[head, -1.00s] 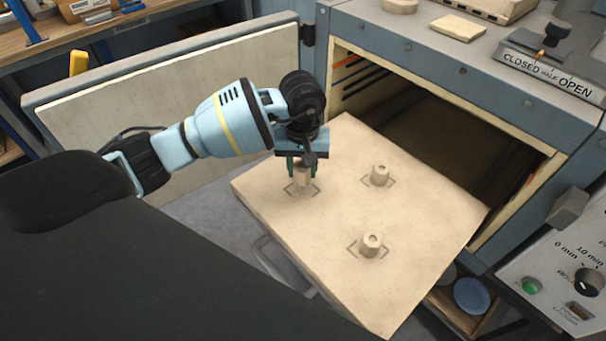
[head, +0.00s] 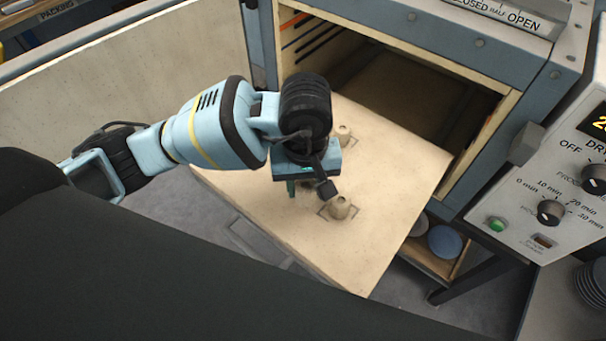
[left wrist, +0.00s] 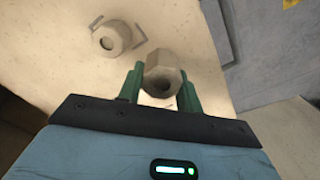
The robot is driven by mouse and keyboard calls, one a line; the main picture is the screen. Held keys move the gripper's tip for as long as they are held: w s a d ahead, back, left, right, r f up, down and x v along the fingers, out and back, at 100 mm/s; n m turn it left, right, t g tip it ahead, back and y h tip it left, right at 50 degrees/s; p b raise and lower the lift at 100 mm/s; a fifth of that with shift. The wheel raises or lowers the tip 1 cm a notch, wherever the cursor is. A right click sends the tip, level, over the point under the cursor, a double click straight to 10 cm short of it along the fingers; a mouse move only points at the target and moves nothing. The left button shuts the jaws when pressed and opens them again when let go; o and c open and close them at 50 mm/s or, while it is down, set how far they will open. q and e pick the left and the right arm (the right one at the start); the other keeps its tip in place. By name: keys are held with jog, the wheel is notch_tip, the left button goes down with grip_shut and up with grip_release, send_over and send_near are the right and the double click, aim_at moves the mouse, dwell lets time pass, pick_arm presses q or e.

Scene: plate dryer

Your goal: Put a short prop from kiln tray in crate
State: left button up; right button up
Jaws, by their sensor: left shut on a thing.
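My left gripper (head: 304,188) is over the kiln tray (head: 400,240), close to the front prop in the head view. One prop (head: 340,208) stands on the tray just right of the gripper. Another prop (head: 343,134) stands further back, partly hidden by the wrist. One standing prop also shows in the left wrist view (left wrist: 112,38). My right gripper is not in view. I see no crate that I can identify.
The open dryer (head: 400,85) is behind the tray. Its open door (head: 130,75) stands at the left. A control panel (head: 550,190) with knobs is at the right. Grey floor (head: 190,215) shows left of the tray.

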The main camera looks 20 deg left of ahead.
pick_arm(q)
jog(key=s+a+r+m, duration=0.4)
jog(key=a+m, duration=0.1)
jog(key=a, duration=0.5)
jog(key=shift+s, duration=0.1)
